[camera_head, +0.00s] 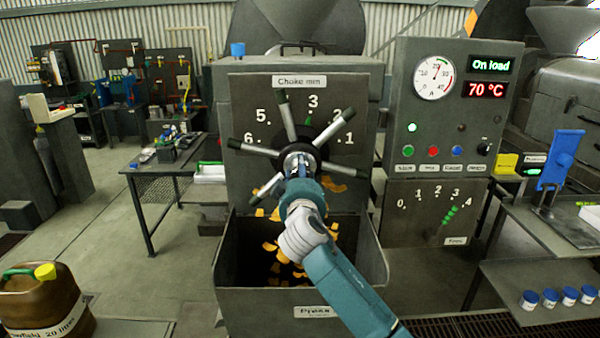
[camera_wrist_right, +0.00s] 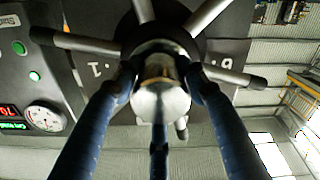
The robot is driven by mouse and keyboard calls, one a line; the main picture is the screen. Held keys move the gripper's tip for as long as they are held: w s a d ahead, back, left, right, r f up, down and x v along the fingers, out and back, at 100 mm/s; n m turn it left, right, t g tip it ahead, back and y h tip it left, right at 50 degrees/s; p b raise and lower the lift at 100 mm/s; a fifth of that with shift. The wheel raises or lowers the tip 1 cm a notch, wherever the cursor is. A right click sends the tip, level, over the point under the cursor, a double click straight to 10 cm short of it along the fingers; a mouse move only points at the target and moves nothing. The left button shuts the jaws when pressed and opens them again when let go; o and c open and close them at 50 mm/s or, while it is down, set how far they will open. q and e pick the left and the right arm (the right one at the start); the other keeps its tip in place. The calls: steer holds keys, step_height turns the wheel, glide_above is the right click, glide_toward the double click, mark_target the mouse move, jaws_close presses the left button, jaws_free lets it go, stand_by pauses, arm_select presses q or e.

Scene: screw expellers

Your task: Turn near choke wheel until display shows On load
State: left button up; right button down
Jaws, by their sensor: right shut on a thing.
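The near choke wheel (camera_head: 282,122) is a dark hub with several silver spokes tipped in dark grips, on the grey press front under a "Choke mm" label. A green pointer shows just below the 3 on its scale. My right gripper (camera_head: 296,165) is at the wheel's centre, shut on the hub. In the right wrist view the blue fingers (camera_wrist_right: 160,85) close around the silver hub (camera_wrist_right: 162,98). The display (camera_head: 490,65) at the right reads "On load" in green, with 70 °C in red below it. My left gripper is not in view.
An open press bin (camera_head: 300,296) with orange pieces lies below the wheel. The control panel (camera_head: 440,110) has a round gauge and coloured buttons. A brown can (camera_head: 45,305) stands at the lower left. Benches flank the press.

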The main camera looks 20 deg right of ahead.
steer(key=shift+d+f, duration=0.1)
steer(key=shift+f, duration=0.3)
steer(key=c, duration=1)
jaws_free()
steer(key=shift+w, duration=0.15)
steer(key=shift+r, duration=0.15)
steer(key=v, duration=1.2)
